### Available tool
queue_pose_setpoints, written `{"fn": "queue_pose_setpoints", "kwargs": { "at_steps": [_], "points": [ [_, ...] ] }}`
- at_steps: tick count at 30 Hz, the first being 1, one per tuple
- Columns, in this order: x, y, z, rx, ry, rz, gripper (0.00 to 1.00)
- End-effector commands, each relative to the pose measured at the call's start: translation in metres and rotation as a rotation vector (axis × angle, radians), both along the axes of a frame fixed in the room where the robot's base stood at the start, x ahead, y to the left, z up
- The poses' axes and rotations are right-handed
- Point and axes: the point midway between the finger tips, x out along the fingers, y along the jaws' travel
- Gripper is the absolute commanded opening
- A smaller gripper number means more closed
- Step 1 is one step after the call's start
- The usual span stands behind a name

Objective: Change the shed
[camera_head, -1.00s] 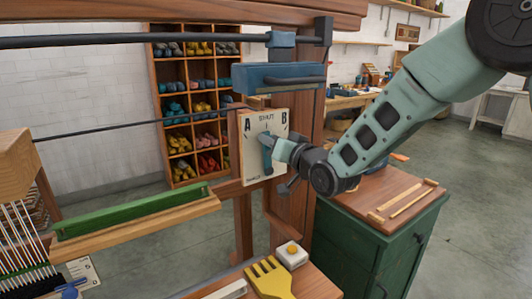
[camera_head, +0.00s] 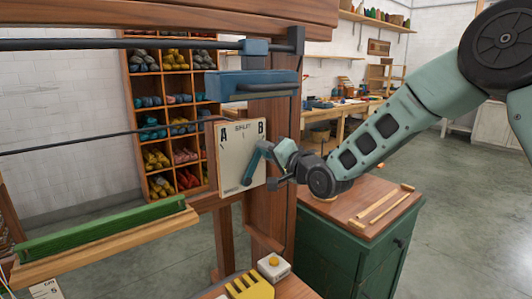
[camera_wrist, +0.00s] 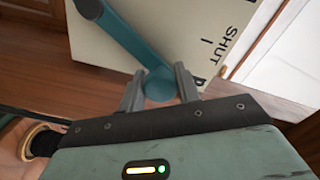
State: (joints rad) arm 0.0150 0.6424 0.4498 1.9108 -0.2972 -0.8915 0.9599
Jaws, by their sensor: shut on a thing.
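A pale plate (camera_head: 236,135) on the loom's wooden post is marked A at left, SHUT at top middle and B at right. A blue-teal lever (camera_head: 251,168) on it leans to the right, its upper end toward B. My gripper (camera_head: 271,151) is at the lever's upper end. In the wrist view, my gripper (camera_wrist: 160,88) has its two fingers on either side of the lever's round end, shut on it. The lever (camera_wrist: 128,42) runs up and left from there across the plate (camera_wrist: 190,40). The B is mostly hidden in the wrist view.
A blue block (camera_head: 252,84) with a dark bar sits just above the plate. A green bar (camera_head: 105,230) lies on a wooden rail at left. A yellow comb (camera_head: 250,286) and a white box with a yellow button (camera_head: 274,266) stand below. A green cabinet (camera_head: 345,250) is at right.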

Motion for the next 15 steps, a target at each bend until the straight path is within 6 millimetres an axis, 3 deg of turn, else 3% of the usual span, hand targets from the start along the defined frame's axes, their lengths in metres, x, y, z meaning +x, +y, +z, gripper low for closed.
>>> {"fn": "queue_pose_setpoints", "kwargs": {
  "at_steps": [12, 13, 15],
  "points": [
    [-0.0037, 0.0059, -0.0019, 0.008, 0.010, 0.014, 0.00],
    [-0.0038, 0.0060, -0.0019, 0.008, 0.010, 0.014, 0.35],
    [-0.0034, 0.0056, -0.0016, 0.009, 0.009, 0.014, 0.52]
  ]
}}
